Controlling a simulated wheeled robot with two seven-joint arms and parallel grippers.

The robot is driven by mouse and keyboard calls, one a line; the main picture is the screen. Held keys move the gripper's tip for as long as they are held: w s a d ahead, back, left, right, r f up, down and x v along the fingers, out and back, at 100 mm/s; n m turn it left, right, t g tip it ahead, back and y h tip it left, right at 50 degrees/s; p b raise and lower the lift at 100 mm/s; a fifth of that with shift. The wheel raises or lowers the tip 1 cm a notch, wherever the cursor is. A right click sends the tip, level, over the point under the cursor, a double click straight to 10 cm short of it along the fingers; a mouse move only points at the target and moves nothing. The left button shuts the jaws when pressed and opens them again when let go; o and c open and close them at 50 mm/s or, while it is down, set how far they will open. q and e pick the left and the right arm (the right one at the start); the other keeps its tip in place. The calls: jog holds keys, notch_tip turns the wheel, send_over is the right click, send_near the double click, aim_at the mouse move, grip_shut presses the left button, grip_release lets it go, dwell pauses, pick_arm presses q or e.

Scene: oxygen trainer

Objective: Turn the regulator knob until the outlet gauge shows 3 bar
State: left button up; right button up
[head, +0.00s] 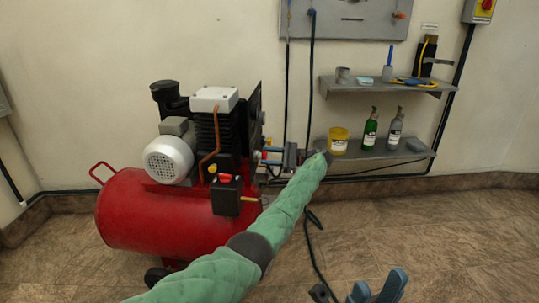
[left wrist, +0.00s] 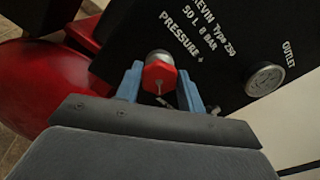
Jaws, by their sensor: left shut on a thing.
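In the left wrist view the red regulator knob (left wrist: 160,78) sits between the two blue fingers of my left gripper (left wrist: 160,80), which is shut on it. A pale mark shows on the knob's face. The outlet gauge (left wrist: 265,80) is a small round dial on the black panel, right of the knob, under the word OUTLET; its reading is too small to tell. In the head view my left gripper (head: 272,156) is at the compressor's right side, and the knob is hard to make out there. My right gripper (head: 378,284) is open and empty at the bottom edge.
The red compressor tank (head: 150,215) stands on the floor at left, with its motor (head: 168,159) on top. Two wall shelves (head: 375,152) at right hold a yellow tub (head: 338,140) and bottles. A dark hose lies on the floor. The floor at right is clear.

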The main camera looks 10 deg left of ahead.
pick_arm(q)
jog(key=shift+s+f+n+b, duration=0.15)
jog(key=shift+n+b, duration=0.35)
jog(key=shift+n, duration=2.1)
jog(key=shift+f+n+b, duration=0.1)
jog(key=shift+n+b, duration=0.4)
jog(key=shift+n, duration=2.1)
jog(key=o, duration=1)
jog(key=shift+c, duration=0.2)
jog(key=shift+d, duration=0.1)
jog(key=d, duration=0.7)
jog(key=shift+d, duration=0.35)
